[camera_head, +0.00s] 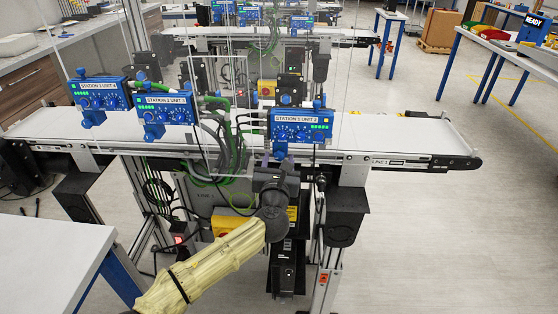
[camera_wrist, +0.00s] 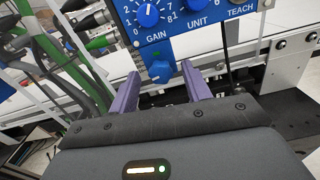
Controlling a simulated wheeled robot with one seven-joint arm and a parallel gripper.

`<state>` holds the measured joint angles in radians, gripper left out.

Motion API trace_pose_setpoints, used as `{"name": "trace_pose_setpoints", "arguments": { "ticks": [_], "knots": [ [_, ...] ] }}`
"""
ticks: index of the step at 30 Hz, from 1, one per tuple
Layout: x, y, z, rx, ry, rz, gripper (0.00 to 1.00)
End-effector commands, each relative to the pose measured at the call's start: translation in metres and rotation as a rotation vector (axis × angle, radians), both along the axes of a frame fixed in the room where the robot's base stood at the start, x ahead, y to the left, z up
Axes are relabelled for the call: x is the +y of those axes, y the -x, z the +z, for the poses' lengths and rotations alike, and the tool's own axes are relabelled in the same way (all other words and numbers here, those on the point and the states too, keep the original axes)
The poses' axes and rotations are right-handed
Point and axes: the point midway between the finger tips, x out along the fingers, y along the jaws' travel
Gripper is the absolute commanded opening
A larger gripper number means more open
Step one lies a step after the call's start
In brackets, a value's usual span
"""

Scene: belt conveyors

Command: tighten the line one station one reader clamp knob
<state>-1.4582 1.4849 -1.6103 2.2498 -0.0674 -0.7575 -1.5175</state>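A blue reader box (camera_head: 300,127) with a white label, which seems to read "STATION 1 UNIT 2", is mounted at the front edge of the line 1 conveyor. In the wrist view its face (camera_wrist: 190,22) shows GAIN and UNIT dials and a TEACH marking. In the head view my gripper (camera_head: 268,158) is just below the box, and the knob is mostly hidden.
Two similar blue reader boxes stand to the left, (camera_head: 165,109) and (camera_head: 98,93). Green and black cables (camera_head: 228,135) hang left of my gripper. The conveyor belt (camera_head: 410,135) runs behind the box. A white table (camera_head: 45,262) stands at the lower left.

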Motion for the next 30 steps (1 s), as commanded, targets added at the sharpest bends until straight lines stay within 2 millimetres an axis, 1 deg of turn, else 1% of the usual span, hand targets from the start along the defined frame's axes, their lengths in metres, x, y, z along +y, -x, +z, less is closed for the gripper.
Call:
{"name": "trace_pose_setpoints", "arguments": {
  "ticks": [1,7,8,14,20,26,30],
  "knots": [
    [-0.0005,-0.0001,0.0001,0.0,0.0,-0.001,0.44],
    [-0.0012,-0.0003,0.0,0.0,0.0,-0.002,0.05],
    [-0.0012,-0.0003,0.0,0.0,0.0,-0.002,0.03],
    [-0.0013,-0.0005,0.0001,0.0,-0.008,-0.002,0.04],
    [0.0001,0.0001,0.0004,-0.003,-0.051,0.0,0.04],
    [0.0007,0.0005,0.001,-0.006,-0.152,0.001,0.04],
    [0.0007,0.0005,0.0009,-0.009,-0.255,0.001,0.04]
  ]
}}
